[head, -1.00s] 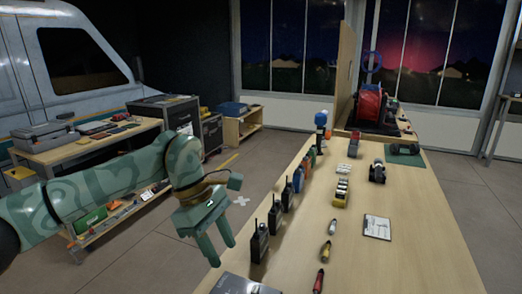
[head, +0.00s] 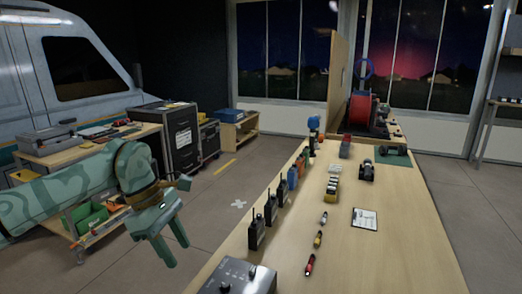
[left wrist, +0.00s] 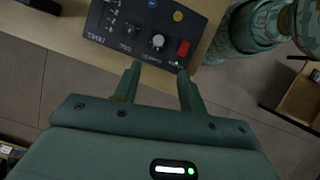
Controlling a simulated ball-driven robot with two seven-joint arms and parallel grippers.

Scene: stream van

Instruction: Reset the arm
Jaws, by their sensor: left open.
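My left arm comes in from the left in the head view. Its green left gripper (head: 168,251) hangs over the floor, left of the long wooden table (head: 385,258), with its two fingers apart and nothing between them. In the left wrist view the gripper (left wrist: 157,82) also shows open and empty, its fingertips near the edge of a dark control box (left wrist: 150,32) with knobs and a red button. The same box shows in the head view (head: 238,277) at the table's near end. I cannot tell whether the fingertips touch it. My right gripper is not in view.
Several black radios (head: 257,233) stand along the table's left edge. Small bottles, a clipboard (head: 364,219) and a red reel (head: 360,112) are farther along. A workbench (head: 75,152) and black cases (head: 177,138) stand at the left by the van.

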